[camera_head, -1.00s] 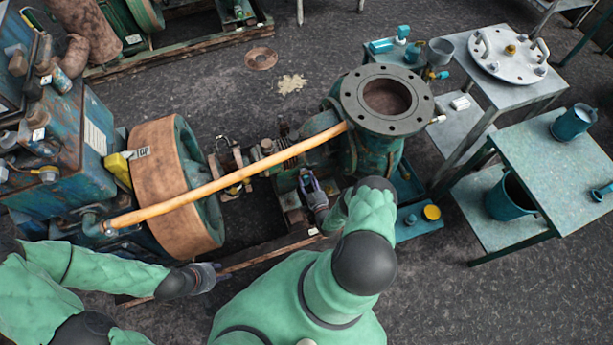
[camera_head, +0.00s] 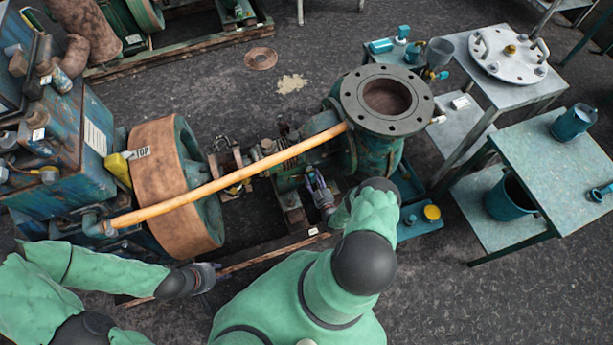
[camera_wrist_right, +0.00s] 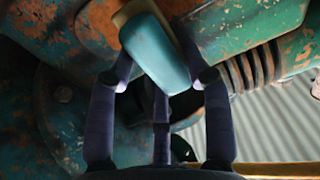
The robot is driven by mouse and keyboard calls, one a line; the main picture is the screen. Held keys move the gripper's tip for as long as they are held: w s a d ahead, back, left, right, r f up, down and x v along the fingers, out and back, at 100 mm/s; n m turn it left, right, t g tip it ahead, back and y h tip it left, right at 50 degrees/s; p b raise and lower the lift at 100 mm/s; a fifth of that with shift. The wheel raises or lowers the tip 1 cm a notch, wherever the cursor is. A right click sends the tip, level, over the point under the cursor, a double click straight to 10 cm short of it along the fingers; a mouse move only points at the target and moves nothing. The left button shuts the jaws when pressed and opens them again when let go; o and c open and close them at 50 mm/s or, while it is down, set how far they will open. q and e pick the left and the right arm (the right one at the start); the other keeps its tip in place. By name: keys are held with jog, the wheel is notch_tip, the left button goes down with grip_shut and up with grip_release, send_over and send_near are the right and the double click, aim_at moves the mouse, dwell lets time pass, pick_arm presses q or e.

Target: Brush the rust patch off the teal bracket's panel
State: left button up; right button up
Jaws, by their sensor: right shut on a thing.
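My right gripper (camera_head: 315,184) is low among the pump parts, between the big wheel and the flanged pump casing. In the right wrist view its dark fingers (camera_wrist_right: 160,85) are shut around a teal block-shaped brush (camera_wrist_right: 155,52) with a pale tan part along its far edge. That far edge lies close to worn teal metal with an orange-brown rust patch (camera_wrist_right: 98,24); I cannot tell whether they touch. I cannot pick out the bracket's panel surely in the head view. My left gripper (camera_head: 212,276) hangs at lower left, its fingers too small to read.
An orange pipe (camera_head: 230,178) runs slanting above the right gripper, from the blue cabinet (camera_head: 85,150) to the flanged casing (camera_head: 388,98). The brown-rimmed wheel (camera_head: 165,190) stands at left. Tables (camera_head: 560,165) stand at right. Floor between casing and tables is partly free.

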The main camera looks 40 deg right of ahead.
jog(key=shift+s+d, duration=0.2)
jog(key=shift+d, duration=0.5)
jog(key=shift+s+d, duration=0.25)
jog(key=shift+d, duration=0.4)
jog(key=shift+s+d, duration=0.2)
jog(key=shift+d, duration=0.5)
jog(key=shift+d, duration=0.1)
jog(key=shift+d, duration=0.25)
jog(key=shift+w+a, duration=0.2)
jog(key=shift+a, duration=0.5)
jog(key=shift+w+a, duration=0.25)
jog(key=shift+a, duration=0.5)
jog(key=shift+w+a, duration=0.2)
jog(key=shift+a, duration=0.5)
jog(key=shift+a, duration=0.25)
jog(key=shift+a, duration=0.1)
